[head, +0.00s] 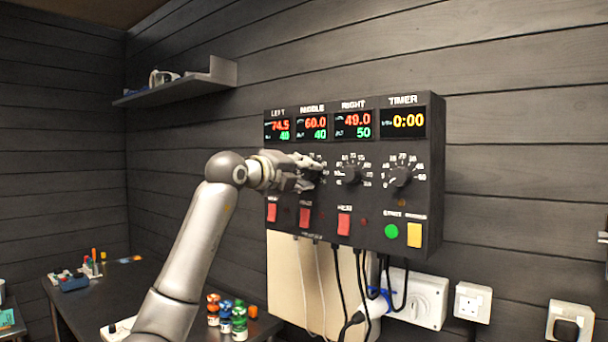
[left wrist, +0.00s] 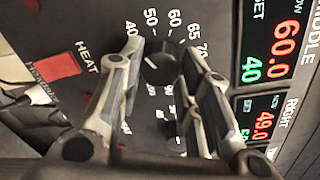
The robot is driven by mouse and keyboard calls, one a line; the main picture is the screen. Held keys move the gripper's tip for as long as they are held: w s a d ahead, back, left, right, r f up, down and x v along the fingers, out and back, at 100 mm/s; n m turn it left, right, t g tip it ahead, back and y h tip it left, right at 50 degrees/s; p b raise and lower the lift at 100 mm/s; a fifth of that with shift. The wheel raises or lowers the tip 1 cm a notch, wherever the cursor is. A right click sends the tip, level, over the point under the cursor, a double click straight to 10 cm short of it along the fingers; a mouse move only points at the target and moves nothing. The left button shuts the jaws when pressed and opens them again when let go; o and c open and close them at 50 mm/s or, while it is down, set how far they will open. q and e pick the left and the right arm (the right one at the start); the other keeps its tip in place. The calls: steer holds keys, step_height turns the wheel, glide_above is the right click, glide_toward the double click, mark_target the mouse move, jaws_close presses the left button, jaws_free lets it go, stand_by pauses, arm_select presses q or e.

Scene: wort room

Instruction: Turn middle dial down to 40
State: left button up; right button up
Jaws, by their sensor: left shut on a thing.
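The control panel (head: 436,170) is a dark box on the wall with LEFT, MIDDLE, RIGHT and TIMER displays. The middle display (head: 312,125) reads 60.0 in red and 40 in green. My left gripper (head: 312,172) is at the middle dial and mostly covers it in the head view. In the left wrist view, the black middle dial (left wrist: 160,66) sits between the fingertips of my left gripper (left wrist: 164,56), which is shut on it. The dial's white pointer line is visible, but its exact reading is unclear. My right gripper is out of view.
The right dial (head: 352,172) and timer dial (head: 400,176) are close by on the right. Red switches, such as the middle one (head: 305,218), are below. Cables hang under the panel. Small bottles (head: 239,322) stand on the dark table (head: 150,280). A shelf (head: 185,88) is upper left.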

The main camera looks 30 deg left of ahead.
arm_select(q)
steer(key=o, duration=1)
steer(key=shift+s, duration=0.1)
steer(key=s, duration=1.2)
steer(key=shift+a+r, duration=0.3)
steer(key=shift+w, duration=0.1)
